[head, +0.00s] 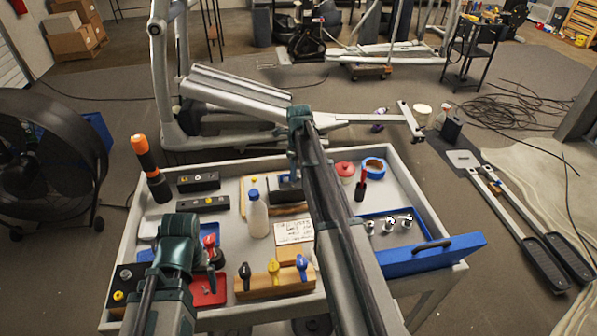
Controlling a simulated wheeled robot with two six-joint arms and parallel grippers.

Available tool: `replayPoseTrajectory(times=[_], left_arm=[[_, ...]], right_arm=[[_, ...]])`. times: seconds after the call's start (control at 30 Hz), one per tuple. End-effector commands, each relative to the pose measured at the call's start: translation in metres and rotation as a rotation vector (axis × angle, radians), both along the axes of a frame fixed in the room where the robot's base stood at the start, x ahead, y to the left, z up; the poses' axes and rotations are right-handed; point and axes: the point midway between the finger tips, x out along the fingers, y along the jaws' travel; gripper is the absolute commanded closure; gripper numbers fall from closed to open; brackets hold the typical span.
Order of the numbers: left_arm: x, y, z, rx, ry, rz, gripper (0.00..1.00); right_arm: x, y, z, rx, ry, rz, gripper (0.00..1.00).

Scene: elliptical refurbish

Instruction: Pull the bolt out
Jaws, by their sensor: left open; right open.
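Several silver bolt-like parts (387,225) stand in a blue-lined section on the right of the grey cart. A black block (130,285) at the cart's front left carries a silver round head and a yellow one. It is unclear which part is the bolt. The grey elliptical frame (235,92) stands behind the cart. My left gripper (207,257) is over the cart's front left, near a red-and-black item; its tips are hard to make out.
The cart (415,185) also holds a white bottle (257,215), an orange-and-black tool (150,168), a wooden block with coloured knobs (272,281) and a blue tape roll (374,166). A black fan (45,155) stands left. Two pedal arms (515,225) lie on the floor right.

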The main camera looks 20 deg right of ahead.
Motion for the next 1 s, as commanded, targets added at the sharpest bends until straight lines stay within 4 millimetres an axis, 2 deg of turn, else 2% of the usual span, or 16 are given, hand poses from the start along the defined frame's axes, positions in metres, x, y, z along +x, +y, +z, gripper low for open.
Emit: replayPoseTrajectory(times=[0.17, 0.47, 1.0], left_arm=[[0.0, 0.0, 0.0008, 0.0, 0.0, 0.0, 0.12], [0.0, 0.0, 0.0008, 0.0, 0.0, 0.0, 0.12], [0.0, 0.0, 0.0089, 0.0, 0.0, 0.0, 0.12]], right_arm=[[0.0, 0.0, 0.0008, 0.0, 0.0, 0.0, 0.46], [0.0, 0.0, 0.0008, 0.0, 0.0, 0.0, 1.0], [0.0, -0.0001, 0.0089, 0.0, 0.0, 0.0, 1.0]])
